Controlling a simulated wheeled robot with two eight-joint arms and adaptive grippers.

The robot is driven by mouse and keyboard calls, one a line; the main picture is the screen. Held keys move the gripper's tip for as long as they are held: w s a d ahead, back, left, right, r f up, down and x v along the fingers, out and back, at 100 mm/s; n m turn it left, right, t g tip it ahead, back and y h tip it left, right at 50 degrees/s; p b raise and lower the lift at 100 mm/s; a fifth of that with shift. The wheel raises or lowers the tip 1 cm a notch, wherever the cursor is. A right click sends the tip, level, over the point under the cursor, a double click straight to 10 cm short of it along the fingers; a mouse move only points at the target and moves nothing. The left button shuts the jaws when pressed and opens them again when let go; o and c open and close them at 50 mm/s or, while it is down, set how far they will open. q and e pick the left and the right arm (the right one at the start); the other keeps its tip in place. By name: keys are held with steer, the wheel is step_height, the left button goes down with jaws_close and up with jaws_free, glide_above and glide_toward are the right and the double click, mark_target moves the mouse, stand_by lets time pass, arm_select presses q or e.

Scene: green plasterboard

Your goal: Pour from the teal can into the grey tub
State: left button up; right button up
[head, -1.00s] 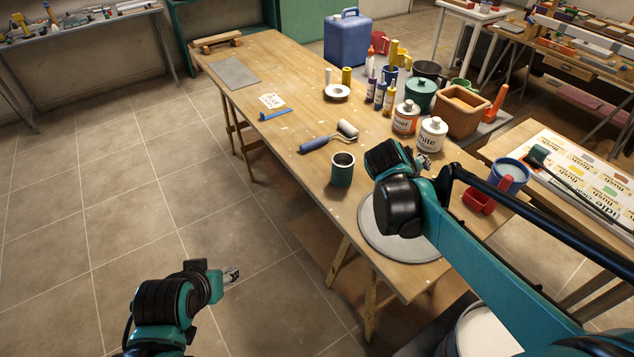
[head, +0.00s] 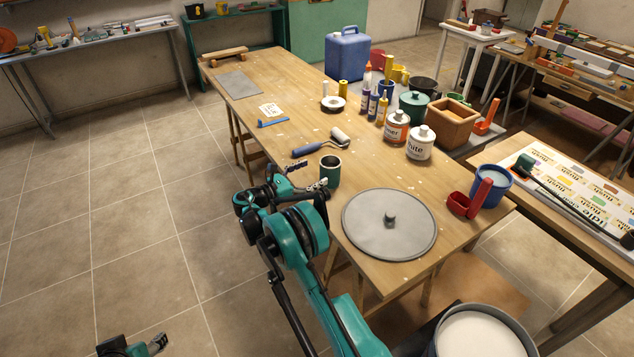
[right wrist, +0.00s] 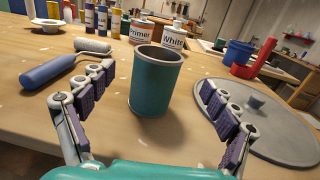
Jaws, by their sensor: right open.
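The teal can (head: 330,172) stands upright on the near left edge of the wooden table. It also shows in the right wrist view (right wrist: 155,88), with a dark open mouth; its contents are hidden. My right gripper (head: 312,174) is open beside the can, its fingers pointing at it. In the right wrist view its fingers (right wrist: 155,78) stand on either side of the can, with gaps on both sides. The grey tub (head: 438,338) is at the bottom right beyond the table's near end, holding something white. My left gripper (head: 158,343) is at the bottom left, over the floor; its jaws are unclear.
A round grey lid (head: 388,226) with a knob lies right of the can. A paint roller (head: 322,143) lies just behind it. A red scoop (head: 463,205) and a blue bucket (head: 490,190) are farther right.

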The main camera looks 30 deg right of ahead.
mark_target(339, 160)
steer(key=d+b, duration=0.1)
steer(key=d, duration=0.1)
steer(key=w+d, duration=0.1)
steer(key=d, duration=0.2)
steer(key=d+b, duration=0.1)
steer(key=d, duration=0.1)
steer(key=shift+w+d+f+b, duration=0.15)
steer(key=shift+w+d+b, duration=0.1)
steer(key=shift+d+b, duration=0.05)
steer(key=c, duration=2)
